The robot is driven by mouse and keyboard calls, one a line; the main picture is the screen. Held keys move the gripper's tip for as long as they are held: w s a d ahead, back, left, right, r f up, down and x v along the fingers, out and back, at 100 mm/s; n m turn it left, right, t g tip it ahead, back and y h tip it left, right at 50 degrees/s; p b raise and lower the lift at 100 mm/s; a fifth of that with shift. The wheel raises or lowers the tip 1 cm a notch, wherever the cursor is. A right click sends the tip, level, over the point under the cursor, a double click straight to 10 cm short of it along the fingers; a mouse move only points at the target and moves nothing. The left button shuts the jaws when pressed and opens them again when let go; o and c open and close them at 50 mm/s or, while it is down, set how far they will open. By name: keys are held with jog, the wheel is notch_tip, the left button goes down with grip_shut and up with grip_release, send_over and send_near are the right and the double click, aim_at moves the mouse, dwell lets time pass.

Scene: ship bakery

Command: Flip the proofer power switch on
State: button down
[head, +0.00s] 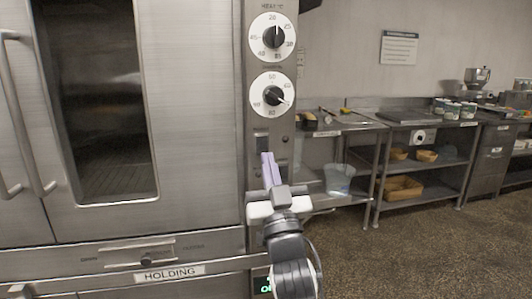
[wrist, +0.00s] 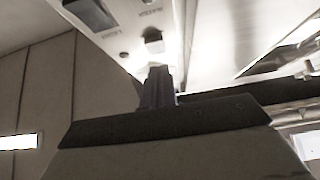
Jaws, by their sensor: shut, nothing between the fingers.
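The proofer (head: 190,130) is a tall steel cabinet at the left of the head view, with a narrow control panel on its right side. A dark rocker-like switch (head: 262,143) sits on the panel below two dials. My gripper (head: 268,157) is shut and empty, its pale purple fingers pointing up at the panel just below this switch. Whether they touch it I cannot tell. In the wrist view the shut dark fingers (wrist: 158,82) point toward the panel, where a dark block-like control (wrist: 90,14) and a smaller one (wrist: 154,40) show. The switch position is unclear.
Two white dials (head: 272,37) (head: 271,95) are above the switch. A cabinet labelled HOLDING (head: 170,273) is below. Steel tables (head: 385,122) with a bucket (head: 339,178) and baskets (head: 404,188) stand at the right. The floor (head: 420,250) there is clear.

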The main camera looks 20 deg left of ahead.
aim_at(263, 150)
jog(key=shift+w+a+f, duration=0.25)
jog(key=shift+w+a, duration=0.5)
jog(key=shift+w, duration=0.3)
jog(key=shift+w+a+f, duration=0.1)
jog(key=shift+w+a, duration=0.05)
jog(key=shift+w, duration=0.1)
